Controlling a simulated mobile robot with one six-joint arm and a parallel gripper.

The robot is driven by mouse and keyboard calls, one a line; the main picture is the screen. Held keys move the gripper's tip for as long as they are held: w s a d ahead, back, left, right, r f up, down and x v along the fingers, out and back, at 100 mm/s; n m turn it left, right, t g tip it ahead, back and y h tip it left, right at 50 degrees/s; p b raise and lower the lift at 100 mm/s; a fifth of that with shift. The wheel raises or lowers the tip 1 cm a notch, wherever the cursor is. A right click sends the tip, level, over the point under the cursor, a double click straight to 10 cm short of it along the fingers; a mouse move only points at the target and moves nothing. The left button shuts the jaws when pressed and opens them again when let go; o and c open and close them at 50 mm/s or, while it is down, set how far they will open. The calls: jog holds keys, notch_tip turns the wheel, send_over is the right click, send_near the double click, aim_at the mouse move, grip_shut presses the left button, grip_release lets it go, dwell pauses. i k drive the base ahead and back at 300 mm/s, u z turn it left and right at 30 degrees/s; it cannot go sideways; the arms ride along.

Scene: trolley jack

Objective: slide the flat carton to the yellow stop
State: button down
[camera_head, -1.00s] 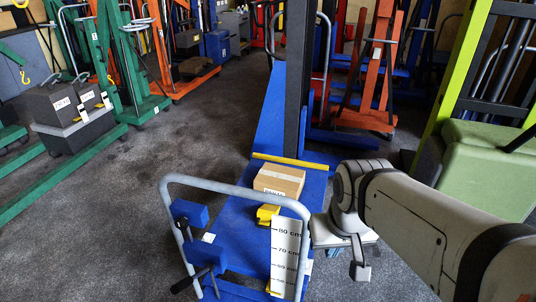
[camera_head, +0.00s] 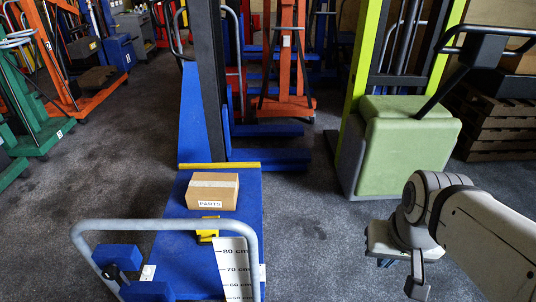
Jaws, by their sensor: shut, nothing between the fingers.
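The flat carton (camera_head: 212,192) is a brown box with pale tape and a PARTS label. It lies on the blue platform (camera_head: 247,200) of a trolley. The yellow stop (camera_head: 219,166) is a thin bar across the far end of the platform, with a narrow strip of blue between it and the carton. My gripper (camera_head: 416,286) is shut and empty, low at the right, well to the right of the platform and apart from the carton. Its fingertips are only partly visible.
A yellow bracket (camera_head: 207,231) and a white height scale (camera_head: 234,266) stand on the near side of the carton. A grey tube handle (camera_head: 165,224) arches in front. A green-covered machine (camera_head: 408,150) stands behind my arm. Grey floor is free right of the platform.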

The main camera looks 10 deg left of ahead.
aim_at(205, 190)
jog(key=z, duration=0.85)
jog(key=i, duration=2.5)
jog(key=u, duration=0.55)
jog(key=k, duration=0.1)
jog(key=u, duration=2.85)
jog(key=i, duration=1)
jog(key=u, duration=0.1)
